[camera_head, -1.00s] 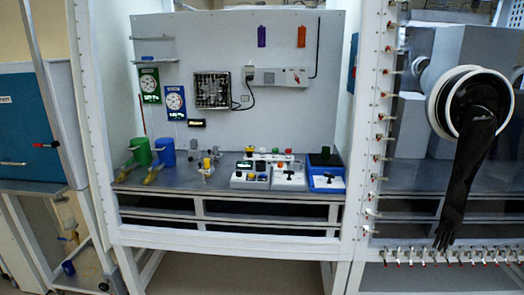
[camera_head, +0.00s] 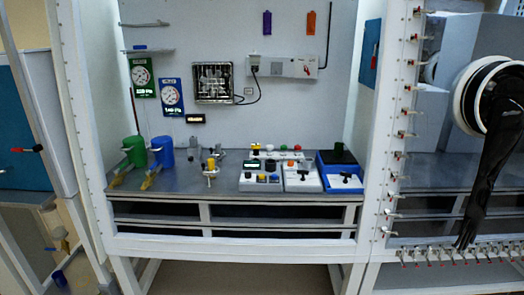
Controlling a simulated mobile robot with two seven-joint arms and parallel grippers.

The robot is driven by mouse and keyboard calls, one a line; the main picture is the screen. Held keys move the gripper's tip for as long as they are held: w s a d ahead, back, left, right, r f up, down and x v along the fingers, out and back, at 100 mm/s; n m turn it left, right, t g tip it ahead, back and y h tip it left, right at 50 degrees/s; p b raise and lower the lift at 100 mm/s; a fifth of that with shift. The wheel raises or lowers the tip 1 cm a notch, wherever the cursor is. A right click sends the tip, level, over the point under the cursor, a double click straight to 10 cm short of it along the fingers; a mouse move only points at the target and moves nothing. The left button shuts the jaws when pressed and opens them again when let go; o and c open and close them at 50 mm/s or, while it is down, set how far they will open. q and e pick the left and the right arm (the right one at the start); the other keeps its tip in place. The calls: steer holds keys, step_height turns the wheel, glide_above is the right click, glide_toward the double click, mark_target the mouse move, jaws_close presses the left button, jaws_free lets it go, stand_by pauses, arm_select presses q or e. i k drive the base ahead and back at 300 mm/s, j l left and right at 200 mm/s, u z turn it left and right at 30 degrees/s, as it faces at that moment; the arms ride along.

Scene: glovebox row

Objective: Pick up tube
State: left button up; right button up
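Neither of my grippers is in view. I cannot pick out a tube with certainty. A small yellow upright piece (camera_head: 211,164) stands in a small white stand (camera_head: 210,174) on the grey worktop (camera_head: 225,188), left of the control boxes. It is too small to tell whether it is a tube. A few small grey pieces (camera_head: 194,157) stand just behind and beside it.
A green canister (camera_head: 134,151) and a blue canister (camera_head: 163,152) stand at the worktop's left. White control boxes (camera_head: 262,180) and a blue box (camera_head: 340,178) fill its right. A white frame post (camera_head: 393,120) divides off a glovebox with a black glove (camera_head: 490,170).

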mark_target(270, 148)
steer(key=i+j, duration=0.2)
steer(key=j, duration=0.15)
steer(key=i+j, duration=0.2)
steer(key=j, duration=0.15)
steer(key=i+j, duration=0.2)
steer(key=j, duration=0.15)
steer(key=i+j+z, duration=0.1)
steer(key=j, duration=0.25)
steer(key=i+j, duration=0.3)
